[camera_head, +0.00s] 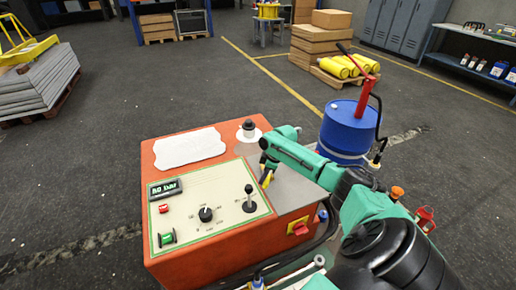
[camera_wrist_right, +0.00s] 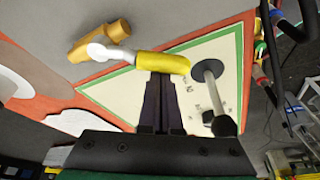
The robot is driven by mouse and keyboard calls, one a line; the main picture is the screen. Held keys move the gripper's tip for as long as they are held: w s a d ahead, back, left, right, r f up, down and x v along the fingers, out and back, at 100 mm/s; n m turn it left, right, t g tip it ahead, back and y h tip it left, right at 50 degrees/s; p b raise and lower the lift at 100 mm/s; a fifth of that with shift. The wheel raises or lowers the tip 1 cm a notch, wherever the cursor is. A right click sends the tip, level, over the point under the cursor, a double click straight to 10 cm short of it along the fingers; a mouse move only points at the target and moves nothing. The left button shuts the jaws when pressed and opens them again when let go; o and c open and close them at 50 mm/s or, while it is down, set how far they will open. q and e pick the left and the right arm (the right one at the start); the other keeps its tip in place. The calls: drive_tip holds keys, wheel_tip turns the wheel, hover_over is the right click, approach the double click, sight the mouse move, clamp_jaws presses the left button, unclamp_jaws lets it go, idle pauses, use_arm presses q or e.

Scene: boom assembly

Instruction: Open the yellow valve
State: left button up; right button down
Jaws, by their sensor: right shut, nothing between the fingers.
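The yellow valve is a small yellow handle (camera_head: 268,181) on the right part of the red control box, mostly hidden by my right gripper. In the right wrist view the yellow handle (camera_wrist_right: 163,63) joins a silver lever arm, which leads to a brass-coloured valve body (camera_wrist_right: 98,42). My right gripper (camera_head: 265,172) points down at the handle. Its two dark fingers (camera_wrist_right: 160,84) are shut with nothing between them. Their tips are at the edge of the yellow grip; I cannot tell whether they touch it. My left gripper is not in view.
The red control box (camera_head: 210,262) carries a black joystick (camera_head: 249,200), a dial (camera_head: 205,214), a green button (camera_head: 166,238) and a display. In the wrist view the joystick (camera_wrist_right: 214,92) stands close beside the fingers. A blue drum (camera_head: 345,135) with a red pump stands behind my right arm.

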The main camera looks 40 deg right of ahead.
drive_tip(key=n, duration=0.1)
drive_tip(key=s+d+n+b, duration=0.1)
drive_tip(key=shift+s+f+n+g+y, duration=0.2)
drive_tip(key=shift+s+n+g+y, duration=0.1)
drive_tip(key=shift+n, duration=0.1)
drive_tip(key=shift+s+d+r+n+g+b, duration=0.15)
drive_tip(key=shift+s+d+n+b, duration=0.2)
drive_tip(key=shift+n, duration=0.2)
drive_tip(key=shift+s+d+f+n+g+b, duration=0.1)
drive_tip(key=shift+s+d+n+g+b, duration=0.1)
drive_tip(key=shift+n+b, duration=0.3)
drive_tip(key=shift+s+d+r, duration=0.1)
drive_tip(key=shift+s+d, duration=0.15)
drive_tip(key=shift+d, duration=0.15)
drive_tip(key=a+p, duration=0.1)
drive_tip(key=w+a, duration=0.1)
drive_tip(key=a, duration=0.1)
drive_tip(key=shift+p, duration=0.35)
drive_tip(key=shift+w+r, duration=0.15)
drive_tip(key=shift+r, duration=0.1)
drive_tip(key=b+v, duration=0.1)
drive_tip(key=v, duration=0.7)
drive_tip(key=shift+r+b, duration=0.3)
drive_tip(key=shift+b, duration=0.1)
